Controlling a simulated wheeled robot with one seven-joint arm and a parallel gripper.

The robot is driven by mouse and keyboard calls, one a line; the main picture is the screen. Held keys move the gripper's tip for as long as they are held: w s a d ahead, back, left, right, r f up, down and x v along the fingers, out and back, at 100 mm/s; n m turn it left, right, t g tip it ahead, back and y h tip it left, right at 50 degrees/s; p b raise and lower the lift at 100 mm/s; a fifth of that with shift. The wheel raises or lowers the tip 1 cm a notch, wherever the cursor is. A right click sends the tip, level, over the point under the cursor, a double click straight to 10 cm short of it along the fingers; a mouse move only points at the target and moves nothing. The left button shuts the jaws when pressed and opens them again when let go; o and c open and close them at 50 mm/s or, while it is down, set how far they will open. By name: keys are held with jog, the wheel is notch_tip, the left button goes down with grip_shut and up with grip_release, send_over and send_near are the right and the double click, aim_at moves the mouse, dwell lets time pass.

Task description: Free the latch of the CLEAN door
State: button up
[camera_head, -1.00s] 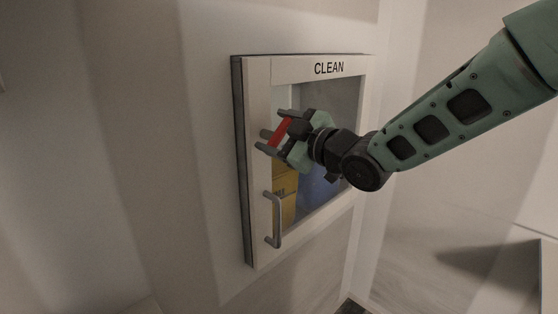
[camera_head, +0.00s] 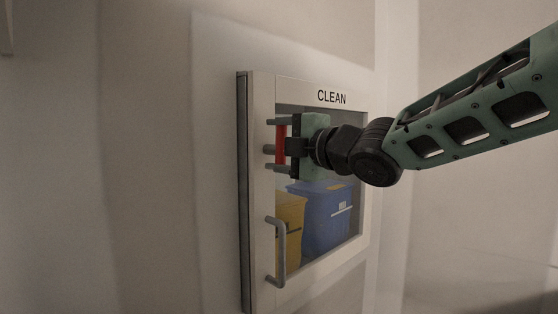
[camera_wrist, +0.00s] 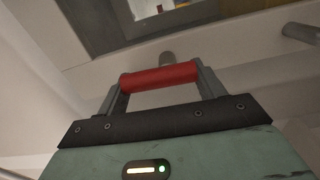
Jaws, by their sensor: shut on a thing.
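The CLEAN door (camera_head: 262,205) is a pale framed door with a window, and it looks closed in the head view. Its latch is a red bar (camera_head: 281,135) on the left side of the frame, standing upright. My gripper (camera_head: 275,146) is shut on this bar, with one finger at its upper end and one at its lower end. In the wrist view the red bar (camera_wrist: 160,77) spans between my two grey fingers. A short grey stub shows behind it, toward the door frame. The inner latch parts are hidden.
A grey D-shaped handle (camera_head: 281,252) is on the door's left side, below the latch. Yellow (camera_head: 290,222) and blue (camera_head: 325,215) bins show behind the window. Plain wall (camera_head: 150,160) lies left of the door, with nothing in front of it.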

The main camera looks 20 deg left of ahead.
jog(key=shift+s+n+b, duration=0.1)
jog(key=shift+n+b, duration=0.2)
jog(key=shift+n, duration=0.1)
jog(key=shift+f, duration=0.1)
jog(key=o, duration=1)
jog(key=shift+a, duration=0.1)
jog(key=b+v, duration=0.1)
jog(key=v, duration=1.6)
jog(key=shift+s+b, duration=0.15)
jog(key=shift+b, duration=0.2)
